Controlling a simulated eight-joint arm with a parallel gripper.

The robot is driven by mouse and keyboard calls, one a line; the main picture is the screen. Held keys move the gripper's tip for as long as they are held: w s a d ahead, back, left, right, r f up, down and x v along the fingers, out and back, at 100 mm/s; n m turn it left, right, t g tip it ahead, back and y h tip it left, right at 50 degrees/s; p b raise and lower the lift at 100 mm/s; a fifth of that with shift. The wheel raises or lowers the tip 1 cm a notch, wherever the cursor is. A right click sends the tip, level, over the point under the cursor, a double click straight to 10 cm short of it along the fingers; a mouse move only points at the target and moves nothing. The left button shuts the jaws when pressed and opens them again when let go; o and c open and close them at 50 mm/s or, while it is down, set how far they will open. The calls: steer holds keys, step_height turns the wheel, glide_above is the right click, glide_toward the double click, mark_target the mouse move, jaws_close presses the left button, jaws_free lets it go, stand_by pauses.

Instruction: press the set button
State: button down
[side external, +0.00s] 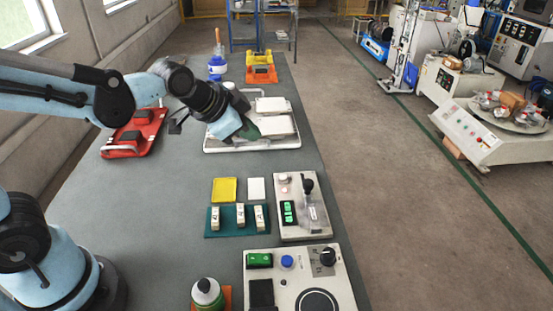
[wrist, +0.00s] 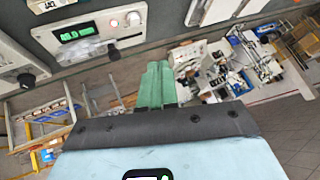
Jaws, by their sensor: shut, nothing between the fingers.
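A grey lever device (side external: 311,232) stands on the bench, with a green display (side external: 288,212), a pale round button (side external: 283,178) and a black-handled lever (side external: 308,186). A front device has a blue button (side external: 287,262). No label is readable, so I cannot tell which is the set button. My gripper (side external: 254,131) is shut and empty over the white tray, beyond the lever device. Its green fingers (wrist: 157,85) are together in the wrist view.
The white tray (side external: 225,149) holds pale tiles. A teal rack (side external: 228,234) with white blocks, a yellow tile (side external: 224,190) and a white tile (side external: 256,188) lie left of the lever device. A red tray (side external: 117,152) is farther left. The bench's right edge is close.

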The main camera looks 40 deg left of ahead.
mark_target(280, 179)
steer(key=w+d+f+m, duration=0.2)
steer(key=w+d+m, duration=0.1)
steer(key=w, duration=0.3)
steer(key=shift+w+m+t+h, duration=0.15)
steer(key=shift+m+t+h, duration=0.15)
steer(key=shift+m, duration=0.3)
steer(key=shift+f, duration=0.1)
steer(key=shift+f, duration=4.4)
steer(key=shift+f, duration=0.1)
steer(key=shift+f, duration=0.3)
steer(key=shift+f, duration=0.45)
steer(key=shift+r, duration=0.9)
steer(key=shift+r, duration=0.1)
